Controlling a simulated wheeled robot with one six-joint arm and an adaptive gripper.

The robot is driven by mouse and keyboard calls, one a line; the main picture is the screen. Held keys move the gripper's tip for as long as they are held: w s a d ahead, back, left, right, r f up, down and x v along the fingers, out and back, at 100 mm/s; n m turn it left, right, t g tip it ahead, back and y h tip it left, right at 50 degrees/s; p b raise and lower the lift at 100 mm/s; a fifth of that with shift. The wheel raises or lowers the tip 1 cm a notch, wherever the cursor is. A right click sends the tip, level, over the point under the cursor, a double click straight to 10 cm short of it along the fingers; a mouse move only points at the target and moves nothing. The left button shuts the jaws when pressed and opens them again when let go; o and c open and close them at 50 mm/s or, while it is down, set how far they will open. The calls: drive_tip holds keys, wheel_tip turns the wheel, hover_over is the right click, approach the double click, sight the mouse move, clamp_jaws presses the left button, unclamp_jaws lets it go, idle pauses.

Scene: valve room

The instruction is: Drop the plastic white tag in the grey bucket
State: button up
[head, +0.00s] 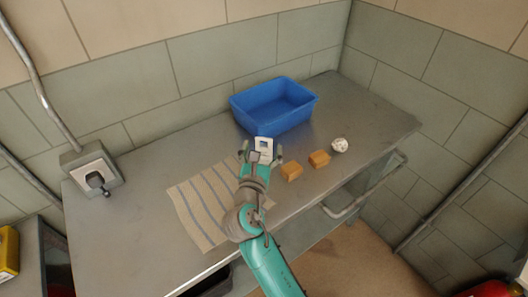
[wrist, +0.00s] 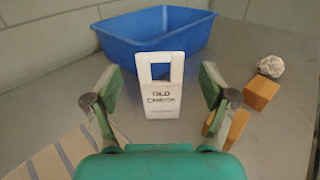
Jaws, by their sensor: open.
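The white tag (head: 265,142) has a square hole near its top; in the wrist view the tag (wrist: 162,96) shows dark lettering. It is at the table just in front of the blue bin. My gripper (head: 261,155) is open, with one finger on each side of the tag; in the wrist view gaps show between the tag and both fingers. I cannot tell whether the tag stands or lies flat. I cannot make out a grey bucket in either view.
The empty-looking blue bin (head: 255,117) stands against the wall. Two orange-brown blocks (head: 319,158) and a crumpled whitish ball (head: 339,145) lie right of my gripper. A striped cloth (head: 203,205) lies left. A switch box (head: 92,172) is at the table's left end.

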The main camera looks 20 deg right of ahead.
sight(264, 140)
drive_tip(key=shift+x, duration=1.5)
drive_tip(key=c, duration=1.1)
drive_tip(key=shift+c, duration=0.2)
drive_tip(key=shift+r, duration=0.1)
wheel_tip(264, 140, up, 18)
